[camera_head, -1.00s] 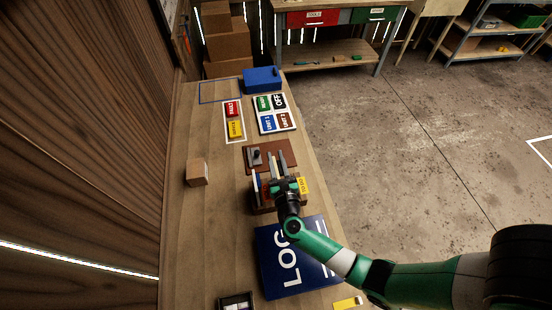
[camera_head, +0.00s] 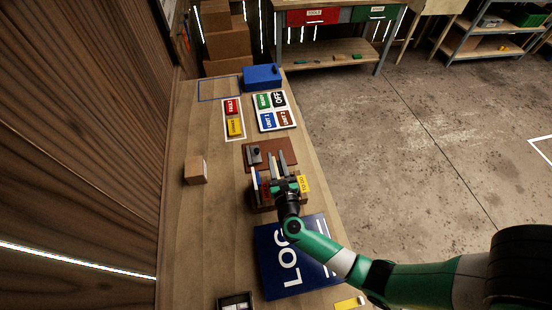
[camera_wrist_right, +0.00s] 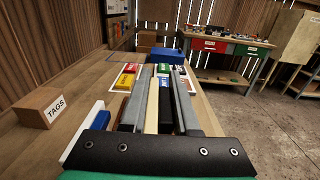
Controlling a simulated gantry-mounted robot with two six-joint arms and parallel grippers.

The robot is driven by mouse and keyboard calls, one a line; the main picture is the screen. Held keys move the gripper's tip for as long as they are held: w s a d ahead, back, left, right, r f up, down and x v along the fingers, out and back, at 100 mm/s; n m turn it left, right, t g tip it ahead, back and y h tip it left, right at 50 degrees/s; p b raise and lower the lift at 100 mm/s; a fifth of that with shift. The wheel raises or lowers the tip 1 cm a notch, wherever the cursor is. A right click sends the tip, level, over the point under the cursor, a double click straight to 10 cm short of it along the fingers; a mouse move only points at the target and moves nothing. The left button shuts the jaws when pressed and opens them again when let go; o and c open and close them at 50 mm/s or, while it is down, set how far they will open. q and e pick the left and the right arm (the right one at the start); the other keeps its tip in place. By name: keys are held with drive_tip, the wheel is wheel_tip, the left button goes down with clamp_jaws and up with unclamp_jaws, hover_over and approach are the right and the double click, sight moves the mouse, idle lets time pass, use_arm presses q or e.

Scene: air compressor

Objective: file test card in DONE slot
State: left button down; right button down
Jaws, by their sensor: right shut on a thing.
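My right gripper (camera_head: 280,168) reaches over the brown card rack (camera_head: 262,207) in the head view. In the right wrist view its two grey fingers (camera_wrist_right: 158,100) are shut on a thin cream card (camera_wrist_right: 152,104), seen edge-on, with a dark strip beside it. A white and blue card (camera_wrist_right: 82,138) stands left of the fingers. The rack carries a yellow label (camera_head: 304,183) at its right end. The gripper hides much of the rack, so I cannot read a DONE mark or tell how deep the card sits. My left gripper is not in view.
A brown board with a dark fitting (camera_head: 254,155) lies beyond the rack. Farther back are a panel of coloured labels (camera_head: 274,112), red and yellow blocks (camera_head: 233,117) and a blue box (camera_head: 262,77). A TAGS box (camera_head: 196,171) stands left; a blue log book (camera_head: 290,262) lies nearer.

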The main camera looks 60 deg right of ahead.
drive_tip(key=shift+f+b, duration=1.7)
drive_tip(key=shift+f, duration=0.25)
drive_tip(key=c, duration=0.6)
unclamp_jaws()
drive_tip(key=v, duration=1.1)
drive_tip(key=shift+s+a+p, duration=0.2)
drive_tip(key=shift+s+p, duration=0.05)
drive_tip(key=shift+p, duration=0.1)
drive_tip(key=shift+d, duration=0.1)
